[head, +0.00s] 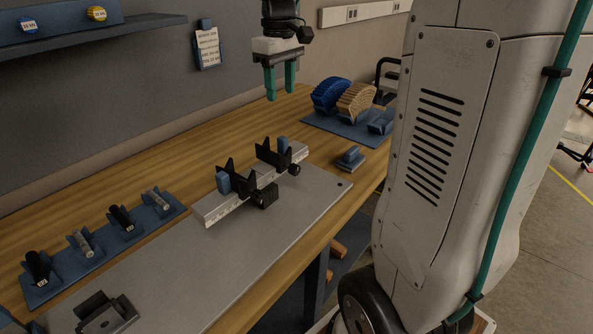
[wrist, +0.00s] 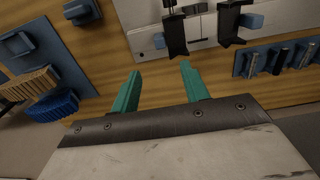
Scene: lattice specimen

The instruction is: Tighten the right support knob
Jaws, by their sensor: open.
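A pale rail (head: 209,211) lies on the grey plate and bears two black V-shaped supports. The right support (head: 280,155) has a small dark knob (head: 295,169) on its front right side. The left support (head: 240,182) has a black block (head: 265,196) at its front. My gripper (head: 280,90) is open and empty, with teal fingers pointing down, above and behind the rail near the wall. In the wrist view my gripper (wrist: 160,72) shows both fingers apart over bare wood. The supports are partly cut off at the top there, and I cannot make out the right knob.
A blue rack (head: 91,257) with several cylinders stands at the left. Blue and tan ribbed pieces sit on a blue tray (head: 320,121) at the back right.

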